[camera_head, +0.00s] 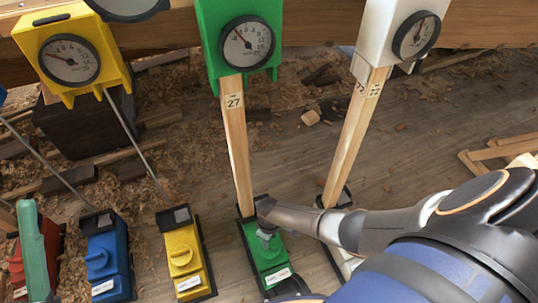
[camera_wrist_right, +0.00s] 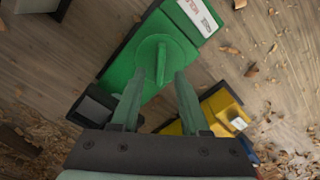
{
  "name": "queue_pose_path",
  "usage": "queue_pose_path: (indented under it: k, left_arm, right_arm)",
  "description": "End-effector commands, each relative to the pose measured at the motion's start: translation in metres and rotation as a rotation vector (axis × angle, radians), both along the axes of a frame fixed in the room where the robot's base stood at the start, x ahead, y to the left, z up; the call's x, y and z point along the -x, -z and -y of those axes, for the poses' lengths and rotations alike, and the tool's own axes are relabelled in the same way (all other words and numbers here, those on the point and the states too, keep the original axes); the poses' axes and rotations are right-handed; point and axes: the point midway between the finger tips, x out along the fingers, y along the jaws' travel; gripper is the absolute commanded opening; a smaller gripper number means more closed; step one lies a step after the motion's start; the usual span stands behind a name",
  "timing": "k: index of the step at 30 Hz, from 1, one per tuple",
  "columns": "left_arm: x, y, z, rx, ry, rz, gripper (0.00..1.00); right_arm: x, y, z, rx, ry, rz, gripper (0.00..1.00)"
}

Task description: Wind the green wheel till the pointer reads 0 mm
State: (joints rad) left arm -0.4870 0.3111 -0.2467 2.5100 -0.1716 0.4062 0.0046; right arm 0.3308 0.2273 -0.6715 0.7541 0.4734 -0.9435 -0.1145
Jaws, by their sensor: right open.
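The green wheel (camera_wrist_right: 150,54) is a round green knob with a raised bar, on a green block (camera_head: 270,262) on the floor. In the head view my right gripper (camera_head: 266,228) is over it and hides part of it. In the right wrist view the open fingers (camera_wrist_right: 160,84) stand on both sides of the bar's near end; I cannot tell whether they touch it. The green gauge (camera_head: 247,43) stands above on a wooden post marked 27. Its pointer leans to the upper left, near the low numbers; the exact reading is too small to tell. A teal finger, seemingly my left gripper's (camera_head: 35,255), shows at the left edge.
A yellow block (camera_head: 184,262) and a blue block (camera_head: 107,258) with knobs stand left of the green one. A yellow gauge (camera_head: 69,60) and a white gauge (camera_head: 415,36) flank the green gauge. The white gauge's wooden post (camera_head: 350,145) rises close to my right arm. Shavings litter the floor.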

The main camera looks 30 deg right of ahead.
Motion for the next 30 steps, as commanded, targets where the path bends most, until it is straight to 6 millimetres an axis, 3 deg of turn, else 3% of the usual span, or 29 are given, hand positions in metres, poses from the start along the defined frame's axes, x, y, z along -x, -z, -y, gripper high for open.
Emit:
queue_pose_path:
  k: [1,7,21,30]
  left_arm:
    - [0.000,0.013,0.001,-0.002,0.001,-0.003,0.50]
    - [-0.001,0.030,0.003,-0.017,-0.002,-0.006,0.50]
    - [-0.001,0.035,0.005,-0.027,-0.004,-0.011,0.50]
    - [-0.001,0.035,0.005,-0.022,-0.005,-0.012,0.50]
  right_arm:
    - [0.000,0.014,0.000,0.000,0.000,0.000,0.45]
    - [-0.001,0.034,0.000,0.000,0.000,0.001,0.45]
    - [-0.001,0.039,0.000,-0.001,0.000,0.002,0.44]
    - [0.000,0.039,0.000,-0.001,0.000,0.002,0.10]
